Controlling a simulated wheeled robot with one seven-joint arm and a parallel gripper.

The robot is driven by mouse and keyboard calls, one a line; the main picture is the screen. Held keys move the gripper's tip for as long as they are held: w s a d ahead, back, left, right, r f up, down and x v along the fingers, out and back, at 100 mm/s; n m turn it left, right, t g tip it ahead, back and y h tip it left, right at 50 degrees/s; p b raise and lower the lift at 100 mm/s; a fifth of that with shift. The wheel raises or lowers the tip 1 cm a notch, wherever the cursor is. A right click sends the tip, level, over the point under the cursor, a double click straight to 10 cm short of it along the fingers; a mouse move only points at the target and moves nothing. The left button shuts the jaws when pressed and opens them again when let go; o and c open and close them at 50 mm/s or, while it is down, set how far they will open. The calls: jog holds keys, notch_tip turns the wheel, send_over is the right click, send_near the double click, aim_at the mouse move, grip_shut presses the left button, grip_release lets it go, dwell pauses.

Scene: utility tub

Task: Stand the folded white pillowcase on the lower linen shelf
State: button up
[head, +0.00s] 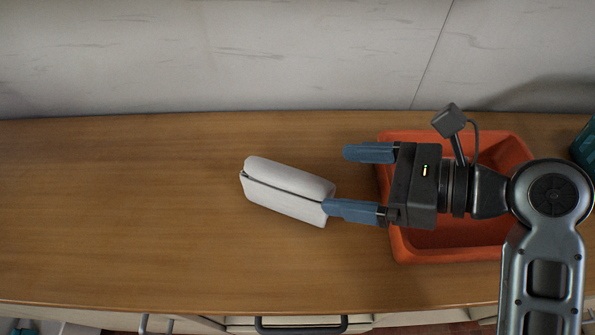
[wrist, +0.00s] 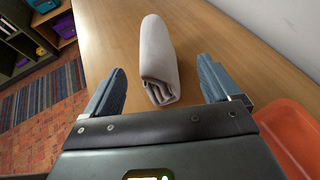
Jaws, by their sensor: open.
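The folded white pillowcase (head: 287,188) lies as a thick folded bundle on the wooden counter in the head view. In the wrist view the pillowcase (wrist: 157,55) lies lengthwise ahead of my gripper, its near end close to the space between the fingers. My gripper (head: 358,181) is open and empty, pointing left in the head view. Its lower finger tip overlaps the pillowcase's right end there; I cannot tell if they touch. In the wrist view my gripper (wrist: 160,85) has one finger on each side of the pillowcase's line. I cannot identify the lower linen shelf for sure.
An orange tub (head: 420,247) sits on the counter under my gripper and arm; its edge shows in the wrist view (wrist: 290,135). A dark shelf unit with colored bins (wrist: 30,35) stands beyond a patterned rug (wrist: 45,115). The counter's left part is clear. A wall runs behind.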

aim_at(308, 174)
jog(key=shift+r+x, duration=0.15)
jog(key=shift+x, duration=1.8)
jog(key=shift+r+x, duration=0.15)
jog(key=shift+x, duration=1.75)
jog(key=shift+s+a, duration=0.1)
jog(key=shift+a, duration=0.1)
grip_shut()
